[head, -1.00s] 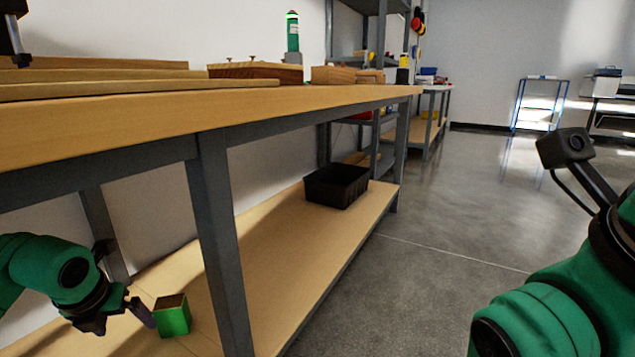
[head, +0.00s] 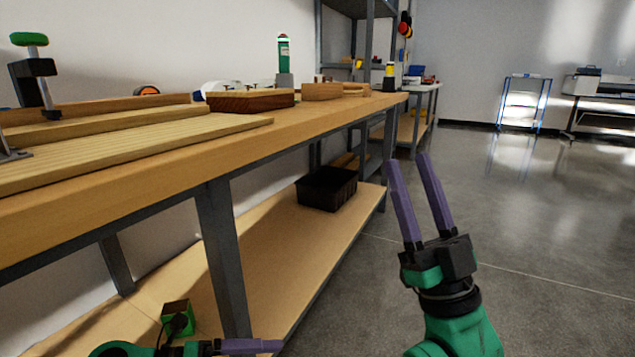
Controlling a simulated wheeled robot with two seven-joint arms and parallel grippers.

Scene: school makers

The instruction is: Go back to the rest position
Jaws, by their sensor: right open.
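My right gripper (head: 409,160) stands upright right of the workbench. Its two purple fingers point up and are apart, with nothing between them. My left gripper (head: 278,346) is low at the bottom edge, pointing right, in front of the bench's lower shelf (head: 285,245). Its purple finger shows from the side, so its opening cannot be told. A green box (head: 175,306) sits on the lower shelf behind my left arm, which partly hides it.
A black bin (head: 327,188) stands on the lower shelf. The grey floor (head: 560,220) at right is clear.

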